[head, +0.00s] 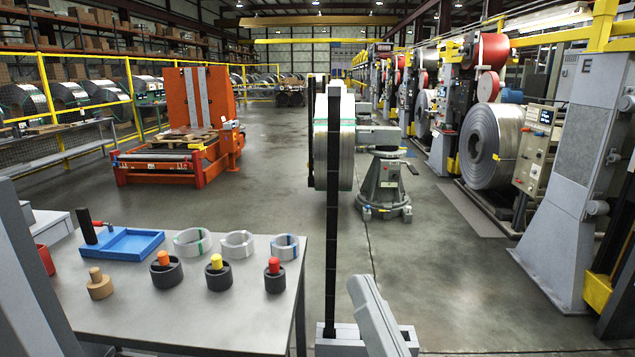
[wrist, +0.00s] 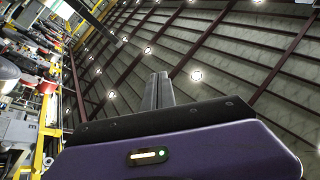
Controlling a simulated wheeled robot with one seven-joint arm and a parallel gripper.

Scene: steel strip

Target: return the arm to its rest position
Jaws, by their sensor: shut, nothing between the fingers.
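My gripper (wrist: 158,92) shows in the wrist view with its two grey fingers together and nothing between them. It points up toward the roof beams and ceiling lamps, clear of any object. In the head view the gripper itself is not seen. A light grey slanted piece (head: 376,318) at the bottom centre may be part of my arm; I cannot tell for sure.
A grey table (head: 190,322) at lower left holds a blue tray (head: 122,243), pale rings (head: 237,244), dark cups (head: 219,277) with coloured plugs, and a wooden piece (head: 98,286). An orange machine (head: 200,125) stands behind. Open floor (head: 460,285) lies at right.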

